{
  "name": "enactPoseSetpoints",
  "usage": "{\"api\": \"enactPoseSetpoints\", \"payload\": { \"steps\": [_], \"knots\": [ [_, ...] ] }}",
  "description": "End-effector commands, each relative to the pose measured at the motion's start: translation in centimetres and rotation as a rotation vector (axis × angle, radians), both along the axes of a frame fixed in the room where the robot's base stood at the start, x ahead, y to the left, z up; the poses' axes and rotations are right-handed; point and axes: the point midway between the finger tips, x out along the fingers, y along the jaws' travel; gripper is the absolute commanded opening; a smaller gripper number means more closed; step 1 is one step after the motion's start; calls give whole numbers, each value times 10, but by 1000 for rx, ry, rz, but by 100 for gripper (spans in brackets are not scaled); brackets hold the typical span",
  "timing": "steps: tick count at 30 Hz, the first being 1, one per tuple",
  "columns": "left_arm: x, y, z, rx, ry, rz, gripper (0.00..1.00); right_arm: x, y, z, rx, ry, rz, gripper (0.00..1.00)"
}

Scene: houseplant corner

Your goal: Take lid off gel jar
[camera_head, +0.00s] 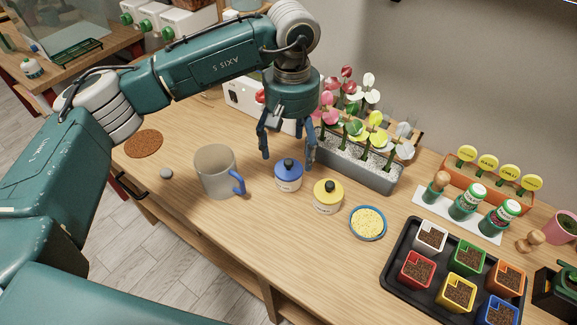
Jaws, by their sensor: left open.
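A small jar with a blue lid (288,176) stands upright on the wooden table. A similar jar with a yellow lid (327,197) stands to its right, nearer the front edge. Both lids are on, each with a dark knob on top. The labels are too small to read, so I cannot tell which is the gel jar. My left gripper (287,150) points down over the blue-lidded jar. Its fingers are spread, one on each side above the lid, with nothing between them. I cannot tell whether they touch the jar. My right gripper is out of view.
A grey mug (213,174) with a blue handle stands left of the jars. A planter (372,177) with colourful plants stands close behind. A dish of yellow grains (368,223) and a black tray (398,251) of seedling pots are to the right. The front middle is clear.

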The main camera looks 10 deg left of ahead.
Motion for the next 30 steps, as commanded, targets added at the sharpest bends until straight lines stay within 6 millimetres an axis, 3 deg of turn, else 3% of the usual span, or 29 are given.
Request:
{"api": "enactPoseSetpoints", "payload": {
  "steps": [6,10,19,25,30],
  "knots": [
    [-7,6,-26,0,5,1,76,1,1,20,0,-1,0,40],
    [-7,5,-44,0,3,0,76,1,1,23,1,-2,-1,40],
    [-6,5,-51,-1,0,0,76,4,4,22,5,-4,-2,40],
    [-6,4,-50,-1,1,0,38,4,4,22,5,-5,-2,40],
    [-6,4,-50,-1,1,0,37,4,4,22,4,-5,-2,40]
  ]
}}
